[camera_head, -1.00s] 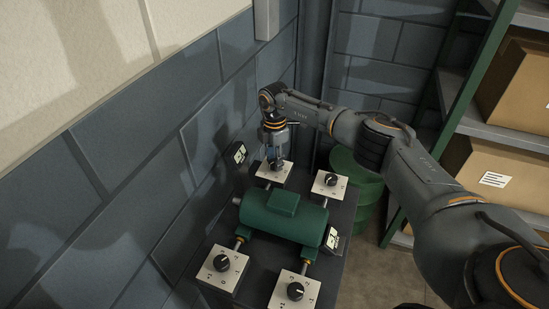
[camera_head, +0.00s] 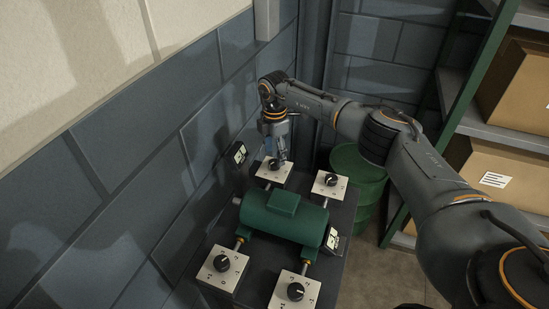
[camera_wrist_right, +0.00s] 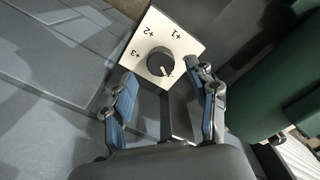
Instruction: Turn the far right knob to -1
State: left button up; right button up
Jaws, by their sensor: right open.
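The far right knob (camera_head: 331,180) is black on a white plate behind the green cylinder (camera_head: 284,216); its setting is too small to read. My right gripper (camera_head: 279,156) points down just above the far left knob (camera_head: 275,166), not the far right one. In the right wrist view the open, empty gripper (camera_wrist_right: 163,78) has its two blue-grey fingers apart. Beyond their tips is a black knob (camera_wrist_right: 158,61) on a white plate marked +1, +2 and +3. Its pale pointer mark faces lower right there, away from those labels. My left gripper is out of view.
The near left knob (camera_head: 221,263) and near right knob (camera_head: 295,291) sit on the front plates. A blue-grey wall (camera_head: 150,170) stands close on the left. A green barrel (camera_head: 366,190) and shelves with cardboard boxes (camera_head: 500,180) are at the right.

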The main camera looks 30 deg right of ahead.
aim_at(275, 162)
notch_tip(275, 162, up, 9)
dwell(0.3)
dwell(0.5)
